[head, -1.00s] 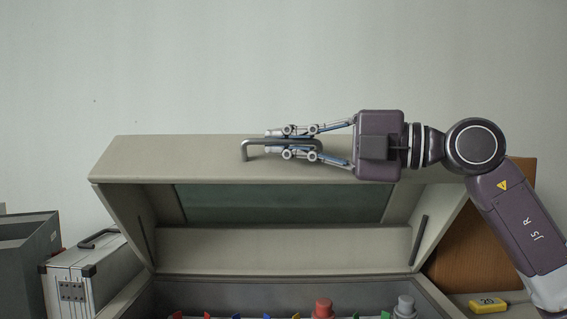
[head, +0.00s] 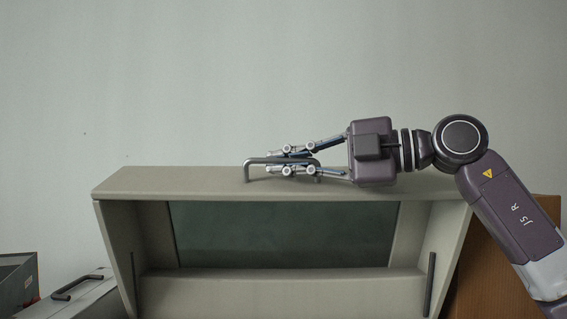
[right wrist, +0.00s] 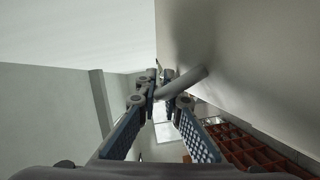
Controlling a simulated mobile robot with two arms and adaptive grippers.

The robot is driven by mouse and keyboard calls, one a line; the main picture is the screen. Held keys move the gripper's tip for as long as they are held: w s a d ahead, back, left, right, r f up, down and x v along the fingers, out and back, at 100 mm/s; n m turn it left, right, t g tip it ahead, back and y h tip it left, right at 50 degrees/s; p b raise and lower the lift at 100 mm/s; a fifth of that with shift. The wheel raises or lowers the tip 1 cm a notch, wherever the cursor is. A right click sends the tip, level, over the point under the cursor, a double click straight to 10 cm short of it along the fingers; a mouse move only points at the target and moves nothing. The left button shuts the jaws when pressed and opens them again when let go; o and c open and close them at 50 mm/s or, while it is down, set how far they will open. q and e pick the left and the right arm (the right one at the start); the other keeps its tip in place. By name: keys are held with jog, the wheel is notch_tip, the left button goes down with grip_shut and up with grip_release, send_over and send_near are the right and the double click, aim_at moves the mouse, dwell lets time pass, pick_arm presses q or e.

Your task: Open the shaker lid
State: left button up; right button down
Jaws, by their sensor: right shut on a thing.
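The shaker lid (head: 140,182) is a beige hood with a dark window (head: 280,234), and it stands raised in the head view. Its grey bar handle (head: 247,172) sits on the lid's front edge. My right gripper (head: 290,162) is shut on the handle, coming in from the right. In the right wrist view the handle (right wrist: 186,80) runs between the fingertips (right wrist: 162,95), with the lid's pale surface to the right. My left gripper is not in view. The inside of the shaker is below the head view.
A silver case (head: 85,298) and a grey bin (head: 15,282) stand at the left. A brown wooden board (head: 500,290) is behind my right arm. In the right wrist view a reddish rack (right wrist: 240,150) shows below. The wall area above the lid is clear.

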jog(key=c, duration=2.1)
grip_release()
jog(key=shift+d, duration=0.1)
jog(key=shift+s+d, duration=0.1)
jog(key=v, duration=1.1)
jog(key=shift+s+d, duration=0.15)
jog(key=shift+d, duration=0.15)
